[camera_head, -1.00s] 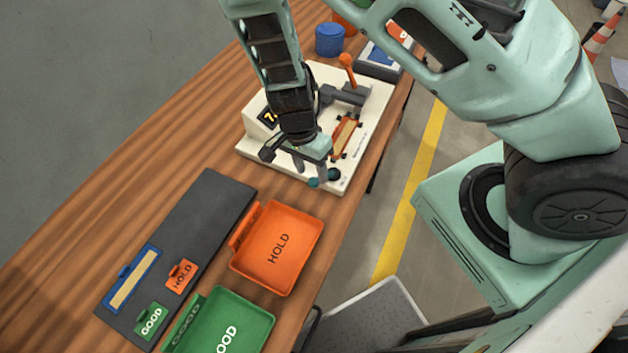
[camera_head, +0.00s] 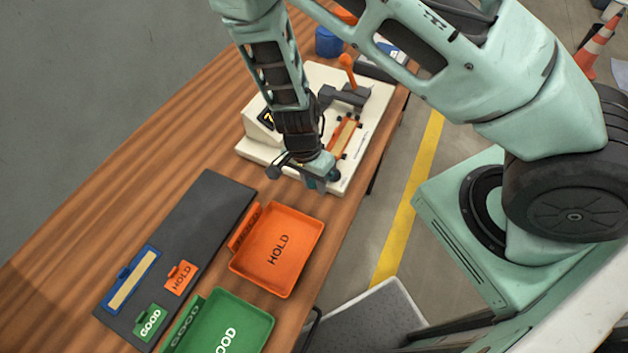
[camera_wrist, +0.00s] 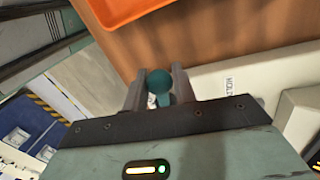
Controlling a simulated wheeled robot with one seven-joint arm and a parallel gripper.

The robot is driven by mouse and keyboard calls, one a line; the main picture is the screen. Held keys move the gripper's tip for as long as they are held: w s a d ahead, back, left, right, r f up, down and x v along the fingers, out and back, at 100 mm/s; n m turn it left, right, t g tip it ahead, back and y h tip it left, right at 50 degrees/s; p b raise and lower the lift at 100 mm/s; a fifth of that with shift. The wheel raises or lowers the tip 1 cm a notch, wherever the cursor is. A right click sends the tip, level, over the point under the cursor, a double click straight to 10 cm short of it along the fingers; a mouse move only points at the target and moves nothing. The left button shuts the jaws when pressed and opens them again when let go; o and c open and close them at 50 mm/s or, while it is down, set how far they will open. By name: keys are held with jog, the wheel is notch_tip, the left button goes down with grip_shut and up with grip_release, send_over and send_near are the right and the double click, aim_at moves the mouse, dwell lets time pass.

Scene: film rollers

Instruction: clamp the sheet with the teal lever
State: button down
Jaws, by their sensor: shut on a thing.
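The teal lever's round knob (camera_wrist: 158,81) sits between the two fingers of my gripper (camera_wrist: 157,88) in the wrist view, and the fingers are shut on it. In the head view my gripper (camera_head: 318,182) is at the near end of the cream fixture (camera_head: 375,110) and mostly hides the lever. A tan sheet (camera_head: 346,137) lies in the fixture between small dark fittings, just beyond my gripper. Whether it is pressed down cannot be seen.
An orange-knobbed lever (camera_head: 347,66) stands at the fixture's far side. An orange HOLD tray (camera_head: 291,228) and a green GOOD tray (camera_head: 262,322) lie nearer. A dark mat (camera_head: 205,205) holds a blue-framed strip and small tags. A blue container (camera_head: 328,42) stands behind.

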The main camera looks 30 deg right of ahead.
jog(key=shift+w, duration=0.1)
jog(key=w+m+p, duration=0.2)
jog(key=m, duration=0.1)
jog(key=shift+a+r+y, duration=0.1)
jog(key=shift+r+y, duration=0.1)
jog(key=shift+y, duration=0.1)
jog(key=w+m, duration=0.1)
jog(key=m, duration=0.1)
jog(key=w+m+p, duration=0.1)
jog(key=shift+d+m+y, duration=0.2)
jog(key=shift+m+y, duration=0.2)
jog(key=w+m, duration=0.1)
jog(key=w+d+m, duration=0.1)
jog(key=m, duration=0.1)
jog(key=shift+f+m+y+p, duration=0.1)
jog(key=shift+m+y+p, duration=0.2)
jog(key=shift+p, duration=0.05)
jog(key=shift+w+d+m, duration=0.3)
jog(key=shift+w+m, duration=0.05)
jog(key=shift+m, duration=0.4)
jog(key=shift+w+d+m, duration=0.3)
jog(key=shift+m, duration=0.45)
jog(key=c, duration=1.2)
grip_release()
